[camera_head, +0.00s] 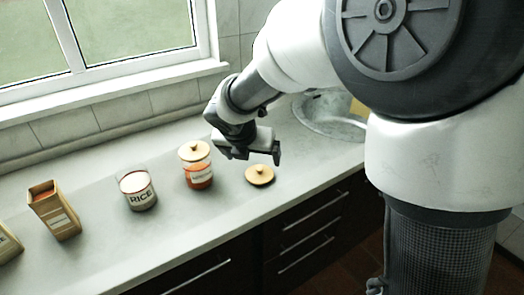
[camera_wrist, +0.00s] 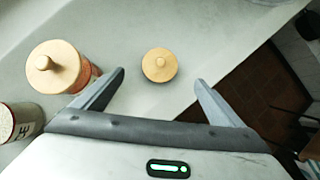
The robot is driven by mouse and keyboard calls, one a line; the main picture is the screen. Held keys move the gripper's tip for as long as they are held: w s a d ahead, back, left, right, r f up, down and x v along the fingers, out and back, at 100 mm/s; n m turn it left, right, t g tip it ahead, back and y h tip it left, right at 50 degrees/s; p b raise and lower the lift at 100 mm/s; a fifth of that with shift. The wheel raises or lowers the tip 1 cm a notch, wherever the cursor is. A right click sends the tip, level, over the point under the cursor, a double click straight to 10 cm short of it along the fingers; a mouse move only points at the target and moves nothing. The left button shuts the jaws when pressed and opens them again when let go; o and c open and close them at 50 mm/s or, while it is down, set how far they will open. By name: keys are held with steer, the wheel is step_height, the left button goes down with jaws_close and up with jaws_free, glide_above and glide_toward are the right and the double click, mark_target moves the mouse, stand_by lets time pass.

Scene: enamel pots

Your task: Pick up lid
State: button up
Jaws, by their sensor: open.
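A round wooden lid (camera_head: 259,175) with a small knob lies loose on the counter. It also shows in the wrist view (camera_wrist: 160,66), beyond my fingertips and between their lines. My gripper (camera_head: 252,156) is open and empty, above the counter, close to the loose lid and the jar. In the wrist view its fingers (camera_wrist: 160,78) are spread wide, with nothing between them.
A brown box (camera_head: 54,210) stands further left. A round sink (camera_head: 330,115) is behind at the right. The counter's front edge, above dark drawers (camera_head: 305,230), runs close to the loose lid.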

mark_target(259, 168)
steer(key=b+x, duration=0.3)
steer(key=x, duration=1)
steer(key=shift+w+d+r, duration=0.1)
steer(key=shift+r, duration=0.15)
steer(key=c, duration=1.1)
